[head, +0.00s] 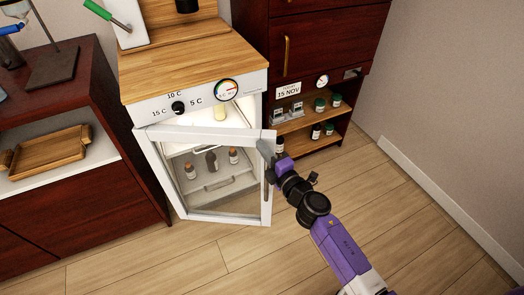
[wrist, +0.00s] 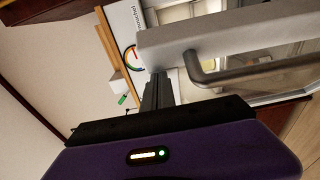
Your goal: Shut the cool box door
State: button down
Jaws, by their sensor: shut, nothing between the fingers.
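The cool box (head: 150,112) is a white cabinet with a wooden top, a dial and a knob. Its glass door (head: 158,172) has a white frame and stands ajar, its right edge swung out toward me. The door also shows in the wrist view (wrist: 225,32). A grey bar handle (head: 268,183) is on the door's right side, and it also shows in the wrist view (wrist: 255,72). My gripper (head: 265,149) is shut and empty at the door's upper right edge, close to the handle. In the wrist view its fingers (wrist: 157,88) are beside the frame's end; I cannot tell if they touch.
Small bottles (head: 233,156) stand inside the cool box. A dark wooden cabinet (head: 340,40) with shelves of jars (head: 320,104) is behind to the right. A dark counter (head: 70,195) with a wooden tray (head: 48,153) is at left. The floor (head: 180,260) in front is clear.

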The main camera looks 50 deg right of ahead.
aim_at(271, 142)
jog(key=shift+y, duration=0.3)
jog(key=shift+w+d+r+p, duration=0.1)
jog(key=shift+w+d+p, duration=0.1)
jog(key=shift+w+d, duration=0.4)
jog(key=shift+w+d+f+p, duration=0.15)
jog(key=shift+w+d, duration=0.2)
jog(key=shift+d, duration=0.6)
jog(key=shift+w+d+r+p, duration=0.2)
jog(key=shift+w+d, duration=0.25)
jog(key=shift+d, duration=0.3)
jog(key=w+d+n+y+b, duration=0.5)
jog(key=w+d+y+b, duration=0.2)
jog(key=w+d+b, duration=0.45)
jog(key=s+d+p, duration=0.1)
jog(key=s+p, duration=0.2)
jog(key=s, duration=0.3)
jog(key=shift+d+f+t, duration=0.2)
jog(key=shift+d+t, duration=0.1)
jog(key=shift+d, duration=0.05)
jog(key=shift+d, duration=0.1)
